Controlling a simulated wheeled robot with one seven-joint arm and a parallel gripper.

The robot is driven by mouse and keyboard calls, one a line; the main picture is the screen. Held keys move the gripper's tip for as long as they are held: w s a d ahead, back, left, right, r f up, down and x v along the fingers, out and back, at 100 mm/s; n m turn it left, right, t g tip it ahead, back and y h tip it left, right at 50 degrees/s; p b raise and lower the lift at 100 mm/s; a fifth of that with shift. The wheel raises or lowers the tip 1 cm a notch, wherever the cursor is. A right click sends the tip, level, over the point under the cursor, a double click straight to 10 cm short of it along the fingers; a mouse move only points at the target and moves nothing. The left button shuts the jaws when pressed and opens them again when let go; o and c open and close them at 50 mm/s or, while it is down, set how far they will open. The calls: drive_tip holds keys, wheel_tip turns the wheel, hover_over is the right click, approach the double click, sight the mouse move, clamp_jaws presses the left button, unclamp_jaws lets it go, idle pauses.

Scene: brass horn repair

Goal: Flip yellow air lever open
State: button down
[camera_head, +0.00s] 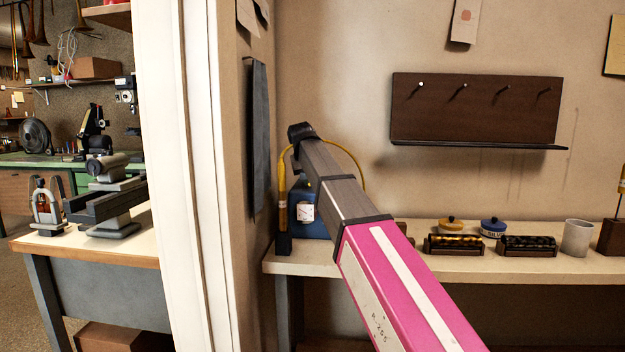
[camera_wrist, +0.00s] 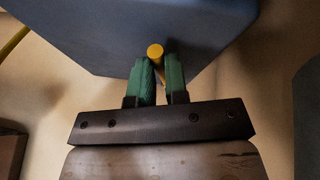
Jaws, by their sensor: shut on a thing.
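The yellow air lever (camera_wrist: 155,51) shows in the wrist view as a short rod with a round end, against a blue box-shaped body (camera_wrist: 130,30). My gripper (camera_wrist: 159,66) has two green-padded fingers, shut on the lever near their tips. The lever's lower part is partly hidden between the fingers. In the head view, a blue body (camera_head: 312,222) with a white label stands at the left end of the wall bench, partly behind my arm. The lever and my fingers cannot be made out there.
A yellow hose (camera_head: 350,158) arches behind my arm. The bench (camera_head: 440,265) holds small tins, two dark racks and a grey cup (camera_head: 577,238). A dark peg board (camera_head: 475,110) hangs above. A white door frame (camera_head: 185,180) stands left.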

drive_tip(key=shift+a+m, duration=0.3)
drive_tip(key=shift+m, duration=0.1)
drive_tip(key=c, duration=1.1)
unclamp_jaws()
drive_tip(key=v, duration=1.1)
drive_tip(key=shift+a+f, duration=0.1)
drive_tip(key=shift+a, duration=0.1)
